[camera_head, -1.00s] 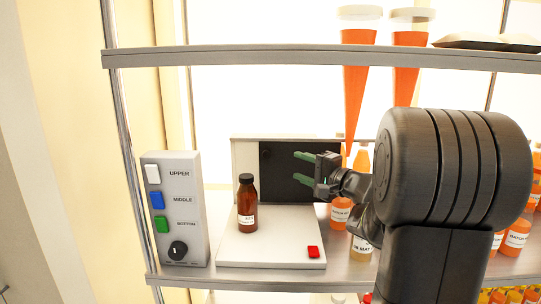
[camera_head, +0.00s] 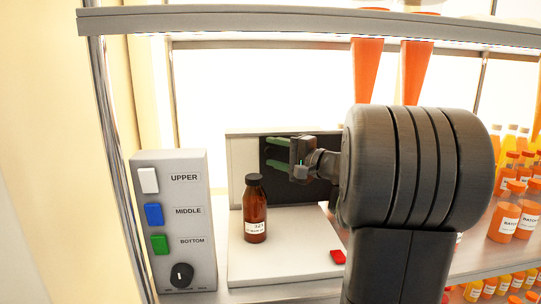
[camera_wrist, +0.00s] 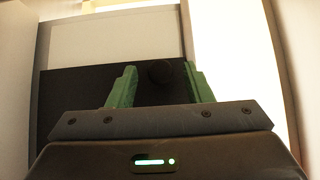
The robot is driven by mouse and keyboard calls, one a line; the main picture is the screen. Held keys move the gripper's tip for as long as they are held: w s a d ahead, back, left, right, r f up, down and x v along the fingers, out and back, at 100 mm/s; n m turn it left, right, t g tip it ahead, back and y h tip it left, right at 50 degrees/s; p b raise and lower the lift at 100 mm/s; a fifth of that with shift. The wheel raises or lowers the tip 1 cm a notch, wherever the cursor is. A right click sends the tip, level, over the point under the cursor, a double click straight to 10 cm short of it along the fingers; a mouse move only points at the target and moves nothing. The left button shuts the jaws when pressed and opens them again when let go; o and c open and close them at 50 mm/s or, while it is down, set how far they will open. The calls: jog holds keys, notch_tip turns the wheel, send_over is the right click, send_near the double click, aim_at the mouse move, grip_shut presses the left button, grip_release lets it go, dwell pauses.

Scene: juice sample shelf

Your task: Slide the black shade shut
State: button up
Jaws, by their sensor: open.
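The black shade (camera_head: 312,191) is a dark panel on the upright back of the white device, and a pale panel part shows to its left. In the wrist view the black shade (camera_wrist: 70,95) fills the middle, with a round dark knob (camera_wrist: 159,73) between my fingertips. My gripper (camera_head: 277,153) is open, its green fingers pointing left in front of the shade. In the wrist view my gripper (camera_wrist: 160,75) has one finger on each side of the knob. I cannot tell whether the fingers touch it. In the head view the knob is not clear behind the fingers.
A brown bottle (camera_head: 255,210) stands on the white device base (camera_head: 285,258), just below and left of my gripper. A red button (camera_head: 338,257) is at the base's right. A control box (camera_head: 180,225) stands left. Orange bottles (camera_head: 505,218) stand right; an upper shelf (camera_head: 300,32) is above.

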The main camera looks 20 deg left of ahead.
aim_at(262, 154)
jog(key=shift+d, duration=0.1)
grip_shut()
jog(key=shift+s+a+r+p, duration=0.1)
jog(key=shift+s+a+p, duration=0.05)
jog(key=shift+a+p, duration=0.2)
jog(key=s+a+p, duration=0.1)
jog(key=a, duration=0.1)
jog(key=shift+s+a+p, duration=0.3)
jog(key=shift+s+p, duration=0.05)
jog(key=shift+s+a, duration=0.1)
jog(key=shift+a, duration=0.1)
grip_release()
jog(key=shift+d, duration=0.15)
